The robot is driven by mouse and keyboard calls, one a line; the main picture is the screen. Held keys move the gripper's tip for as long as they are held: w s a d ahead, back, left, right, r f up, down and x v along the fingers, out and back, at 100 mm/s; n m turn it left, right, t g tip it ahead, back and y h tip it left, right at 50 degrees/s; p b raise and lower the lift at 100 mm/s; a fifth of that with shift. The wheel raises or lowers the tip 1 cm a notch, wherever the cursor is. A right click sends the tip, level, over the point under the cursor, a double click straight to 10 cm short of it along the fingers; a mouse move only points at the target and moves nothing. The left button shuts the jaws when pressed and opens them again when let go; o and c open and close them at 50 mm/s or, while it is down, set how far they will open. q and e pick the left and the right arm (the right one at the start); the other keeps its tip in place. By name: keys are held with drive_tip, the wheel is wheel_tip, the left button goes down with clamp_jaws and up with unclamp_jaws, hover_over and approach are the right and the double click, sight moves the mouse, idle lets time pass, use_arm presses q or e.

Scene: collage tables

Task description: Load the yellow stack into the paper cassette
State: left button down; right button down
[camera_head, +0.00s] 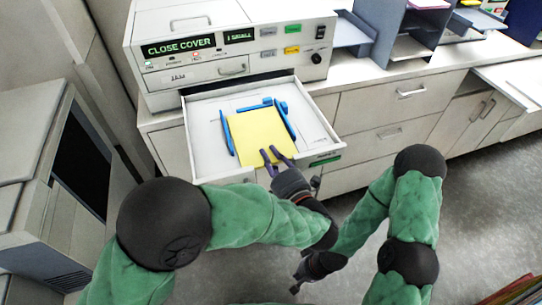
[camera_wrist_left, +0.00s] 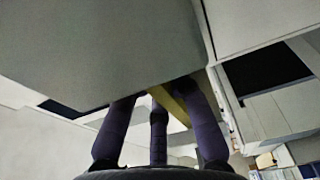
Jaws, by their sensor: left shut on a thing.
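The yellow stack (camera_head: 257,132) lies in the open white paper cassette (camera_head: 205,122), between its blue side guides. The left guide (camera_head: 227,137) runs along the stack's left side, and the right guide (camera_head: 284,121) stands at its right. A blue piece (camera_head: 253,106) lies across its far edge. My left gripper (camera_head: 270,156) is shut on the stack's near edge. In the left wrist view, a yellow strip (camera_wrist_left: 174,107) shows between the fingers of my left gripper (camera_wrist_left: 160,105). My right gripper (camera_head: 297,287) hangs low, away from the cassette; its fingers are too small to read.
The machine (camera_head: 235,50) above the cassette shows "CLOSE COVER" on its display. Cabinets with drawers (camera_head: 385,110) run to the right, with blue-grey shelves (camera_head: 405,40) on the counter. A large grey unit (camera_head: 60,170) with a dark panel stands at the left.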

use_arm(q)
drive_tip(key=c, duration=1.1)
unclamp_jaws()
drive_tip(key=shift+v, duration=4)
drive_tip(key=shift+s, duration=0.1)
